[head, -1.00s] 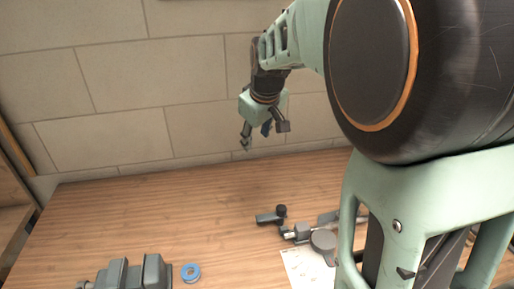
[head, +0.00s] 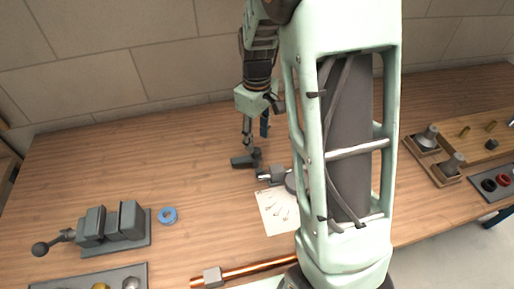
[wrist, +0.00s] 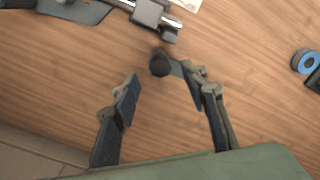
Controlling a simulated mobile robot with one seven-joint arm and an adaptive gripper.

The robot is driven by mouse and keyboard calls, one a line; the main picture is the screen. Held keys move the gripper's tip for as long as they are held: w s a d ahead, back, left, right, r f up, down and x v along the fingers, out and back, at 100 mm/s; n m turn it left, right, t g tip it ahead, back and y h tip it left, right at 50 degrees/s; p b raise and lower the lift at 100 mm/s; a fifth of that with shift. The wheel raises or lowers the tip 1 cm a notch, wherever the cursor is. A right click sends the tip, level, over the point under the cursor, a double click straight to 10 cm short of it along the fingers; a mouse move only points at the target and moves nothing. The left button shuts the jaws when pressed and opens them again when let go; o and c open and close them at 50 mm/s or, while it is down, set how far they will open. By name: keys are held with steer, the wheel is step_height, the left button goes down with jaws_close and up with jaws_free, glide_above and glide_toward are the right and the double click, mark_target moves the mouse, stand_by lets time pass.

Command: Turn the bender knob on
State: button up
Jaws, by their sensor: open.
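The bender is a grey metal tool on the wooden table, partly hidden behind my arm in the head view (head: 277,175). In the wrist view its bar and clamp block (wrist: 150,12) lie along the top edge. Its round black knob (wrist: 160,66) sits on a short grey arm just beyond my fingertips. In the head view the knob (head: 257,153) shows small and dark below the fingers. My gripper (head: 256,138) is open and points down above the knob. In the wrist view its two fingers (wrist: 161,80) stand apart on either side of the knob, with nothing held.
A printed sheet (head: 275,212) lies in front of the bender. A copper pipe (head: 258,268) lies near the front edge. A grey vise (head: 110,228) and a blue ring (head: 168,215) stand to the left. Wooden fixtures (head: 448,178) stand at right. The back-left tabletop is clear.

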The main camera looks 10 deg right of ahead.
mark_target(257, 151)
step_height(257, 151, down, 6)
steer(key=shift+r, duration=0.1)
steer(key=shift+c, duration=0.7)
jaws_close()
